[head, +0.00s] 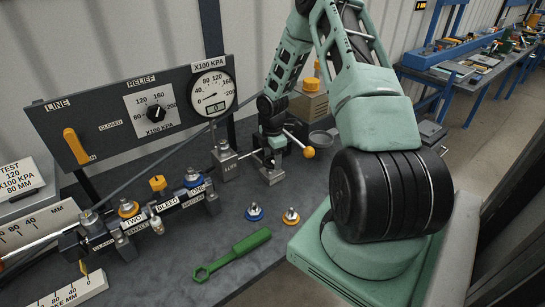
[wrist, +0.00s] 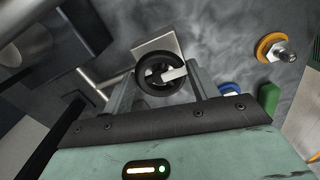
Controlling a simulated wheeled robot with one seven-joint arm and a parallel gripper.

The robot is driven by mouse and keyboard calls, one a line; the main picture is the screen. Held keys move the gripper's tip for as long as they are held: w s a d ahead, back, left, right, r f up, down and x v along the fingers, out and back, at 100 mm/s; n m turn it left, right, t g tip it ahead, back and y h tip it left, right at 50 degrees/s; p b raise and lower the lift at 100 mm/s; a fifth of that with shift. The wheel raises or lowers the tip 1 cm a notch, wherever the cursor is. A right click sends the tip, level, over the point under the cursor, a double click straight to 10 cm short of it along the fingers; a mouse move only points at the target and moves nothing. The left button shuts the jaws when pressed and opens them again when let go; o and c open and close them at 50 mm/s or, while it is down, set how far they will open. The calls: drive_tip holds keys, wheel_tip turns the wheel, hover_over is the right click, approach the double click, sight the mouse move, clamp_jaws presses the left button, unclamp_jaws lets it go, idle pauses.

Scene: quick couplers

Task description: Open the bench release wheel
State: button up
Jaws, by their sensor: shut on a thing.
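The release wheel (wrist: 153,91) is a small black ring with a pale bar across it, over a light metal plate (wrist: 157,46) in the wrist view. My gripper (wrist: 160,78) has one grey finger on each side of the ring and is shut on it. In the head view my gripper (head: 271,142) is low over the bench, beside the gauge panel. The wheel cannot be made out there behind my gripper. A metal block (head: 272,174) shows just below it.
A lever with an orange ball (head: 309,152) stands close to the right of my gripper. A labelled valve row (head: 150,207) stands to the left.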

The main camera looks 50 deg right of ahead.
sight(273, 159)
drive_tip(key=o, duration=1)
wheel_tip(273, 159, up, 18)
drive_tip(key=b, duration=0.2)
drive_tip(key=shift+f+b, duration=0.25)
drive_tip(key=shift+b, duration=0.15)
